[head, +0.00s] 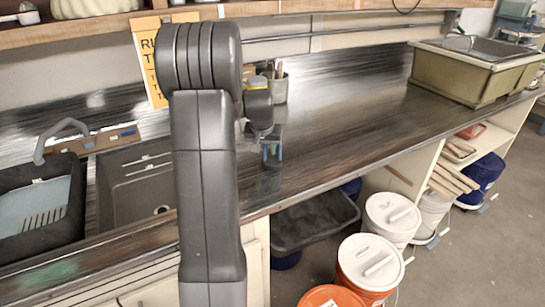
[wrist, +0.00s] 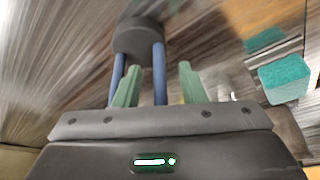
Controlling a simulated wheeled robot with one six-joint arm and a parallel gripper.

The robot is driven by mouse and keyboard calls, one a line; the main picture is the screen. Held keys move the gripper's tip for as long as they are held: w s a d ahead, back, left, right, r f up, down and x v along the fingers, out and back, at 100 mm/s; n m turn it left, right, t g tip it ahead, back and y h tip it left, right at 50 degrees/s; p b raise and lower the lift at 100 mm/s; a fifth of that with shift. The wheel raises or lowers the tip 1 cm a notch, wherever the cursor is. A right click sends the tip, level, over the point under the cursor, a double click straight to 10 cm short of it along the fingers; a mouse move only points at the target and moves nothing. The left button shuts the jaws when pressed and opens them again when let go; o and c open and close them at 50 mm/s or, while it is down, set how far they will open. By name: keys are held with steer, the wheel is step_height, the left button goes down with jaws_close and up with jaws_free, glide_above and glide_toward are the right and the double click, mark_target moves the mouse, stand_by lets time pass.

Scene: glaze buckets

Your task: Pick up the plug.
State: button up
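A dark grey round piece with two blue legs, which looks like the plug (wrist: 138,36), shows in the wrist view just past my fingertips. One blue leg is between my two pale green fingers and the other is by the left finger. My gripper (wrist: 159,75) is open, with a gap on both sides of the middle leg. Whether a finger touches the plug I cannot tell. In the head view my gripper (head: 272,152) points down low over the dark counter, with blue and green at its tip; the plug is not clear there.
The dark counter (head: 340,125) is mostly clear to the right. A teal sponge-like block (wrist: 285,78) is right of my gripper. A cup of tools (head: 279,88) stands behind it. The sink (head: 135,185) and a black tub (head: 40,240) are left; a large olive basin (head: 455,75) is far right.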

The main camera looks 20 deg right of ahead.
steer(key=shift+f, duration=0.1)
jaws_close()
